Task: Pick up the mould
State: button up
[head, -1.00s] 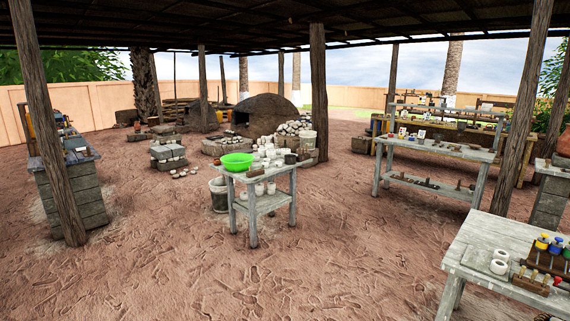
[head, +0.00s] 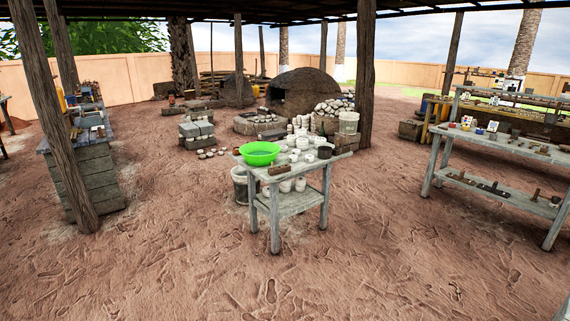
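I cannot tell for sure which thing is the mould. A small grey wooden table (head: 339,162) stands ahead near the middle of the head view. The pieces are too small to make out in detail. My gripper is not in view.
A bucket (head: 240,186) stands behind the table's left leg. A wooden post (head: 64,130) and a brick counter (head: 94,180) are at left. A long workbench (head: 500,149) stands at right. A domed kiln (head: 311,90) is behind. The footprinted dirt floor in front is clear.

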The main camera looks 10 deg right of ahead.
aim_at(309, 158)
jog(key=i+j+z, duration=0.15)
jog(key=i, duration=4.3)
jog(key=l, duration=0.1)
